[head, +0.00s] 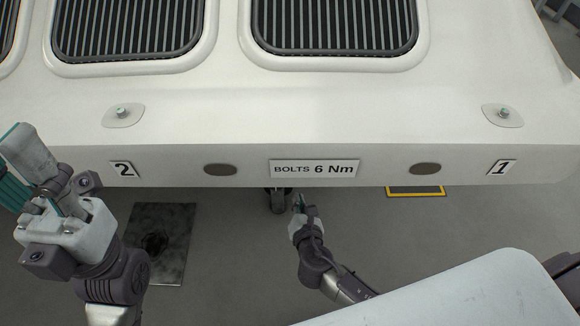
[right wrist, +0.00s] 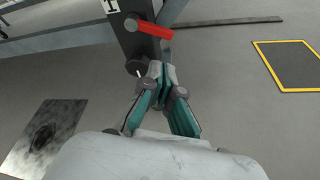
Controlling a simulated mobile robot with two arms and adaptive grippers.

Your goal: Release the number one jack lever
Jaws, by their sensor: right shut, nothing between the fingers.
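In the right wrist view, a dark jack post (right wrist: 135,42) carries a white label (right wrist: 111,6) marked 1. A red lever (right wrist: 150,28) sticks out from the post toward the right, tilted slightly down. My right gripper (right wrist: 160,70) is shut and empty, its fingertips together just below the lever's outer end; I cannot tell whether they touch it. In the head view my right gripper (head: 299,203) is under the front edge of the white housing, beside the lower part of the jack (head: 278,201); the lever is hidden there. My left gripper (head: 48,190) is raised at the left, away from the jack; its jaw state is unclear.
A dark stained floor plate (head: 160,243) lies at left. A yellow-edged floor square (right wrist: 289,66) lies at right. The floor between is clear.

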